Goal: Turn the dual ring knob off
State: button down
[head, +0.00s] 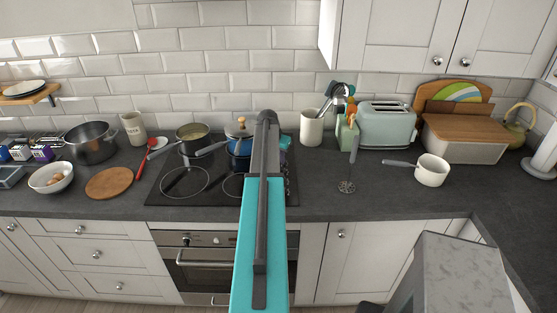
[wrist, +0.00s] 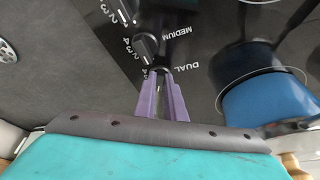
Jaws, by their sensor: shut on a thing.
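In the wrist view my gripper (wrist: 159,73) has its two purple fingers brought together at the dark dual ring knob (wrist: 156,70), beside the printed word DUAL. The fingers cover most of this knob, so its pointer setting cannot be read. The neighbouring knob (wrist: 145,44), by the word MEDIUM, is apart from the fingers. In the head view my teal arm reaches over the right part of the black hob (head: 185,192) and hides the knobs.
A blue pot (wrist: 262,103) stands close to the right of my fingers. A pan (head: 193,137) sits at the back left of the hob. A masher (head: 347,187) and white saucepan (head: 432,171) lie to the right. A wooden board (head: 110,183) lies left.

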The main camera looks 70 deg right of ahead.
jog(key=shift+s+d+n+b, duration=0.3)
jog(key=shift+s+d, duration=0.05)
jog(key=shift+s, duration=0.1)
jog(key=shift+s+d+n+t+b, duration=0.15)
jog(key=shift+n+t+b, duration=0.35)
jog(key=shift+n+b, duration=0.45)
jog(key=shift+s+r+n+t+b, duration=0.1)
jog(key=shift+n+t+b, duration=0.4)
jog(key=shift+n, duration=1.05)
jog(key=c, duration=1.8)
grip_release()
